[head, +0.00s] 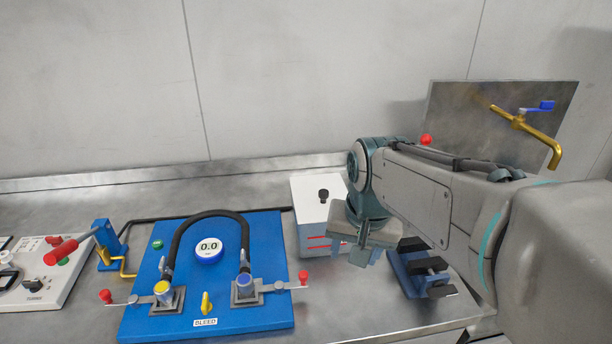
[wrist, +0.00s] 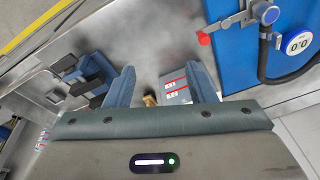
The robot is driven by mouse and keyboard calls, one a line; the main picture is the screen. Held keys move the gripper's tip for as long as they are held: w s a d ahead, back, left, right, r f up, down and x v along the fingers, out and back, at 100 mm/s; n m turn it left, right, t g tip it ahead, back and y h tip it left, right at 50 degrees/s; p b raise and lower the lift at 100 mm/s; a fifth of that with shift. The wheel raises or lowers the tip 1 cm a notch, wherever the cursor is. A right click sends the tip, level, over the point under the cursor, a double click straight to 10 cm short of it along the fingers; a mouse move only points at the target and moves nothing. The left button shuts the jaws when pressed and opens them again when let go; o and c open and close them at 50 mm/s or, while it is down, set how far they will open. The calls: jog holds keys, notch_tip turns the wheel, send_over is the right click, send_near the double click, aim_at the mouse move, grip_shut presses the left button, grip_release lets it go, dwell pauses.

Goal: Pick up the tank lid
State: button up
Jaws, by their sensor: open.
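The tank lid (head: 310,212) is a flat white top with a small black knob (head: 323,195) standing up from it. It sits on the tank (head: 312,244), a pale box with red level lines on its front. My gripper (head: 362,256) is in front of the tank and to its right, and it covers part of the tank's right side. In the wrist view my gripper (wrist: 162,80) is open, with its two blue-grey fingers apart. The tank's red-marked side (wrist: 173,86) shows beside the right finger. The lid and knob cannot be made out in the wrist view.
Left of the tank is a blue pump panel (head: 215,300) with a black hose, a gauge and red-knobbed levers. A blue rack with black blocks (head: 425,268) is right of my gripper. A metal plate with a brass pipe (head: 545,145) stands at the back right.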

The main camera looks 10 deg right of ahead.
jog(key=w+r+m+g+p, duration=0.1)
jog(key=w+r+m, duration=0.25)
jog(key=w, duration=0.35)
jog(key=w+r+m+p, duration=0.1)
jog(key=w+r+m, duration=0.2)
jog(key=w+m, duration=0.3)
jog(key=m+g+p, duration=0.1)
jog(key=m, duration=0.7)
send_over(325, 191)
jog(key=shift+n, duration=0.25)
notch_tip(325, 191, down, 8)
jog(key=shift+s+a+r+p, duration=0.1)
jog(key=shift+a+r+p, duration=0.05)
jog(key=shift+r+p, duration=0.15)
jog(key=shift+f+p, duration=0.55)
jog(key=shift+f, duration=2.05)
grip_shut()
jog(key=shift+r, duration=0.1)
